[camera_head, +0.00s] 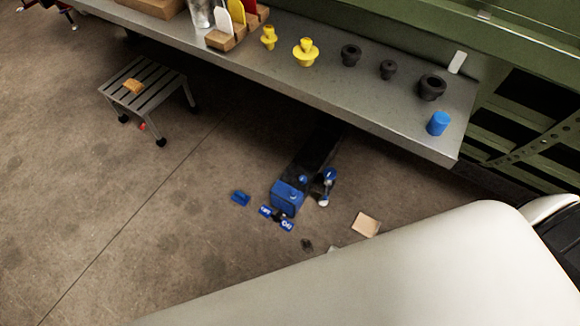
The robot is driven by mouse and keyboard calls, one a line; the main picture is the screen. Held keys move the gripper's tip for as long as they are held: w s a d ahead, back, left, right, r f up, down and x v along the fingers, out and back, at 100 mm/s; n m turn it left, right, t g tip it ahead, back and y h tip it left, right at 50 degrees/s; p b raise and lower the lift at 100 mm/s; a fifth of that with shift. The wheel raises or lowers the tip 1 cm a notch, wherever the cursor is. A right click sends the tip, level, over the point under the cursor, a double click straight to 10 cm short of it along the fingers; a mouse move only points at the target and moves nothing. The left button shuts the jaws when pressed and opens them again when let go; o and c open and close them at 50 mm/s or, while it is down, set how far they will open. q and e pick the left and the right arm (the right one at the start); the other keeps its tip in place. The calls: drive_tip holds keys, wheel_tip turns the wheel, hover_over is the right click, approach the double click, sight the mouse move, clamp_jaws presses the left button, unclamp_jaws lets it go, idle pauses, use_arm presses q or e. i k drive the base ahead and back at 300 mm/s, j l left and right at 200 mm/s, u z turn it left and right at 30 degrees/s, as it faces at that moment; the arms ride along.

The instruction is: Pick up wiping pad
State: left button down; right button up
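No item in view is clearly marked as the wiping pad, and I cannot tell which one it is. A flat beige square (366,224) lies on the floor right of the blue items. A small tan-orange block (132,86) lies on top of the grey slatted step stool (165,92) at the upper left. Neither of my grippers is in view. A large white smooth surface, which seems to be part of my own body, fills the lower right and hides the floor there.
A long grey bench (245,58) carries yellow plugs (306,52), dark plugs (432,87), a blue cylinder (438,123) and a wooden holder (222,39). On the floor under it lie a blue box (287,196) and a small blue block (240,198).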

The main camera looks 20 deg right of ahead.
sight(239, 198)
drive_tip(key=i+j+z, duration=0.15)
drive_tip(key=z, duration=0.3)
drive_tip(key=i+j+z, duration=0.1)
drive_tip(key=z, duration=0.35)
drive_tip(key=i+j+z, duration=0.1)
drive_tip(key=j+z, duration=0.15)
drive_tip(key=z, duration=0.2)
